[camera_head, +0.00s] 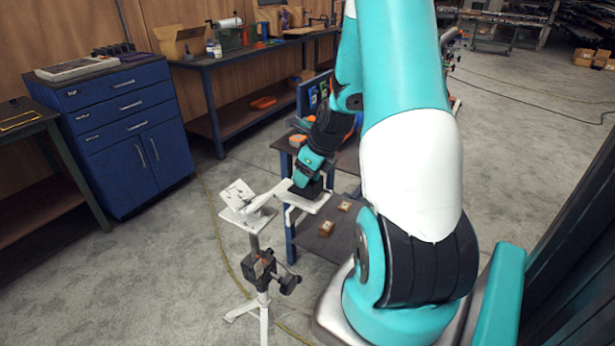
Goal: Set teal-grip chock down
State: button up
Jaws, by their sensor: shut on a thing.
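My gripper (308,190) is at the end of my teal arm, pointing down beside the white flanged pipe (268,200). Its dark jaws are shut, and the teal-grip chock between them is hidden from this view. A white plate shows just under the jaws; I cannot tell whether they or the chock touch it. The pipe's square flange (238,193) tilts up at its left end. Two small brown blocks, one farther back (345,206) and one nearer (326,228), sit on the dark tabletop (345,236) to the right of the pipe.
A white stand (264,300) with a dark clamp holds up the pipe's left end. Orange and blue items stand at the back of the blue-legged table. A blue cabinet (125,130) and a workbench (255,48) line the wall. The floor at left is open, with a yellow cable.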

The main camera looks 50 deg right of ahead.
jog(key=shift+f, duration=0.6)
jog(key=shift+f, duration=0.1)
jog(key=o, duration=1)
